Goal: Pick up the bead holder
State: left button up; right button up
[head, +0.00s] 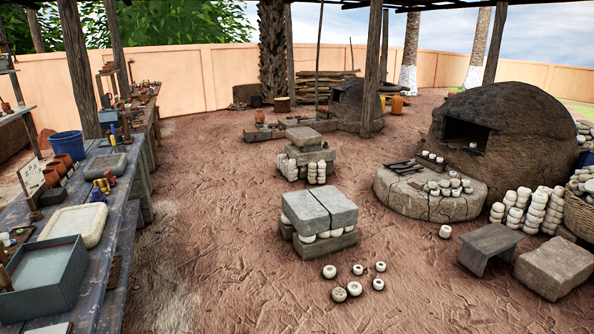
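I cannot tell for sure which thing is the bead holder. The long work table (125,215) on the left bears several small items, some too small to make out. A grey open box (72,282) stands at its near end. A pale shallow slab or tray (75,224) lies just beyond the box. Small yellow, red and blue items (101,189) stand past the slab. A small rack-like piece (113,72) stands farther back. Neither of my grippers is in view.
Stacked stone blocks (320,208) stand mid-floor, with several round white pieces (354,289) on the ground before them. A domed mud kiln (530,125), a low stool (490,240) and a stone block (558,265) are on the right. Bare floor (215,230) runs beside the table.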

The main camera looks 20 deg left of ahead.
aim_at(103, 183)
jog(key=i+j+u, duration=0.25)
jog(key=i+u, duration=0.2)
jog(key=i, duration=0.3)
jog(key=i+u, duration=0.4)
jog(key=i, duration=0.3)
jog(key=i+l+u, duration=0.2)
jog(key=i+u, duration=0.25)
jog(key=i, duration=0.3)
jog(key=i+u, duration=0.3)
jog(key=i, duration=0.15)
jog(key=i+l+u, duration=0.1)
jog(key=i+u, duration=0.15)
jog(key=i, duration=0.15)
jog(key=i+l+u, duration=0.3)
jog(key=i, duration=0.15)
jog(key=j, duration=0.1)
